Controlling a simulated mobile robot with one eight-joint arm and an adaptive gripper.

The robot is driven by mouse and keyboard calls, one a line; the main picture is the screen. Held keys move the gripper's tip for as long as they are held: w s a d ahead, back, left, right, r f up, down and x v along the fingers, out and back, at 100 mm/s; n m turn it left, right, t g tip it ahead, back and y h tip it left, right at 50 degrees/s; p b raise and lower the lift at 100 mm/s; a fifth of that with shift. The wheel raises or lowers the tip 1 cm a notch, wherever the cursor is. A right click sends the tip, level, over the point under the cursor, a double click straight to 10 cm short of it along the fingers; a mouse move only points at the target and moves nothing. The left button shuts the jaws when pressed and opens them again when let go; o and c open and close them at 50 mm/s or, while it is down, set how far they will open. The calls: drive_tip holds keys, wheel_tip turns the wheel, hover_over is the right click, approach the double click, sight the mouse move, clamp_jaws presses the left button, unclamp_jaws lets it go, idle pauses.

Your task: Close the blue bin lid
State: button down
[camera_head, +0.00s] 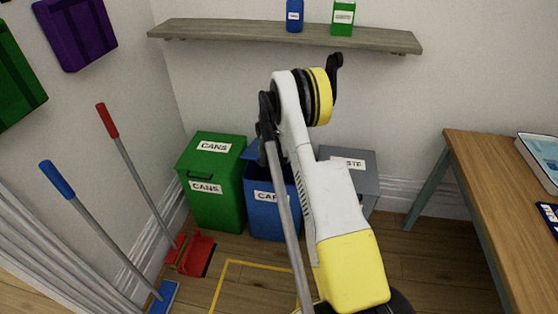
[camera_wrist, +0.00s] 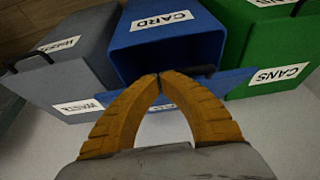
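The blue bin (camera_head: 264,218) labelled CARD stands on the floor between a green and a grey bin. In the wrist view, which looks upside down, the blue bin (camera_wrist: 207,30) shows its label and dark open mouth. Its blue lid (camera_wrist: 225,84) is raised on the wall side, with part of a label showing between my fingers. In the head view a corner of the lid (camera_head: 251,150) shows beside my arm, which hides the rest. My gripper (camera_wrist: 158,76) has its orange fingertips together, in front of the lid and mouth. Nothing shows held; contact with the lid cannot be told.
The green CANS bin (camera_head: 215,180) and the grey bin (camera_head: 356,165) flank the blue bin with lids down. A wall shelf (camera_head: 230,31) with two containers is above. A wooden table (camera_head: 490,190) stands right. A broom and red dustpan (camera_head: 196,255) are at left.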

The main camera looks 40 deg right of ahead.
drive_tip(key=shift+s+a+f+b, duration=0.25)
drive_tip(key=shift+a+f, duration=0.1)
drive_tip(key=shift+f, duration=1.75)
drive_tip(key=shift+s+a+f+b, duration=0.2)
drive_tip(key=shift+s+a+f, duration=0.15)
drive_tip(key=shift+f, duration=1.75)
drive_tip(key=shift+s+a+f+b, duration=0.25)
drive_tip(key=shift+a+f, duration=0.1)
drive_tip(key=shift+f, duration=1.75)
drive_tip(key=shift+r, duration=0.1)
drive_tip(key=s+a+r+p, duration=0.5)
drive_tip(key=a+r, duration=0.1)
drive_tip(key=r, duration=0.2)
drive_tip(key=shift+s+a, duration=0.15)
